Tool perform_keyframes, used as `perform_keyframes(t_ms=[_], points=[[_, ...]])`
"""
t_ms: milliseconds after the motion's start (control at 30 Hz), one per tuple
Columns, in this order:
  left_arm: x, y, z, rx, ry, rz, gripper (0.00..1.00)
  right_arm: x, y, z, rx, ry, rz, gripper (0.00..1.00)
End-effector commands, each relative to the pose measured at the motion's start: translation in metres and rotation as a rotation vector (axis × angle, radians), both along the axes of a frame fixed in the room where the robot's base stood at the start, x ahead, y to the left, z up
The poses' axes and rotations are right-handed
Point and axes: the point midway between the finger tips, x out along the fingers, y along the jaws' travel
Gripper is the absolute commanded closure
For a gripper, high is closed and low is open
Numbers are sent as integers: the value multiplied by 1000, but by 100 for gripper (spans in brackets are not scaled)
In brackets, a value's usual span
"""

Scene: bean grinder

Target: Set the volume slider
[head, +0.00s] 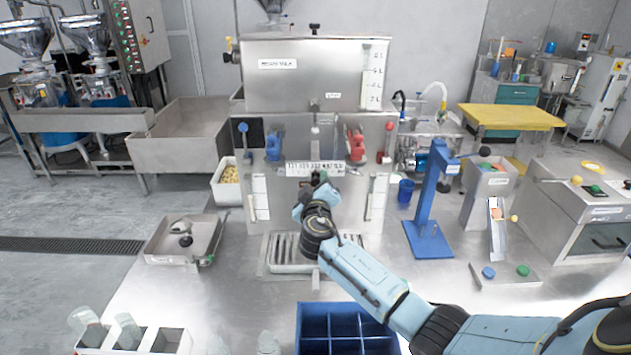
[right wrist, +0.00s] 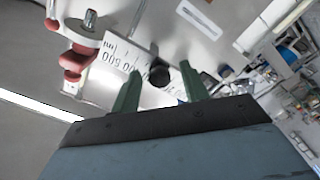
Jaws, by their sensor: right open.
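The volume scale (head: 300,168) is a white strip with printed numbers across the front of the steel machine. It also shows tilted in the right wrist view (right wrist: 118,66). The slider's round black knob (right wrist: 160,76) sits along this scale. My right gripper (head: 318,180) is in front of the machine, just below the scale, partly hidden by its own wrist. In the right wrist view its two green fingers (right wrist: 161,69) are apart, with the knob between their tips. Whether they touch it cannot be told. My left gripper is not in view.
A slotted drip tray (head: 284,267) lies below my right wrist. A blue stand (head: 428,205) and a blue divided crate (head: 312,308) are nearby.

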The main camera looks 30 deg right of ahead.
Motion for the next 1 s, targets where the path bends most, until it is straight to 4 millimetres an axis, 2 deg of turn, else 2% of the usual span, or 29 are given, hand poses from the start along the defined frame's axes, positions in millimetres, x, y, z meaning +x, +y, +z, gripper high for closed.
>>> perform_keyframes(t_ms=[200,467,833,1000], points=[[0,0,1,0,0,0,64,9,-6,0,0,1,-1,55],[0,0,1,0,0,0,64,10,-7,0,-1,1,0,55],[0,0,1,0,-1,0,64,10,-7,0,0,1,-1,100],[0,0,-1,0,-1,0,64,10,-6,-1,1,1,0,100]])
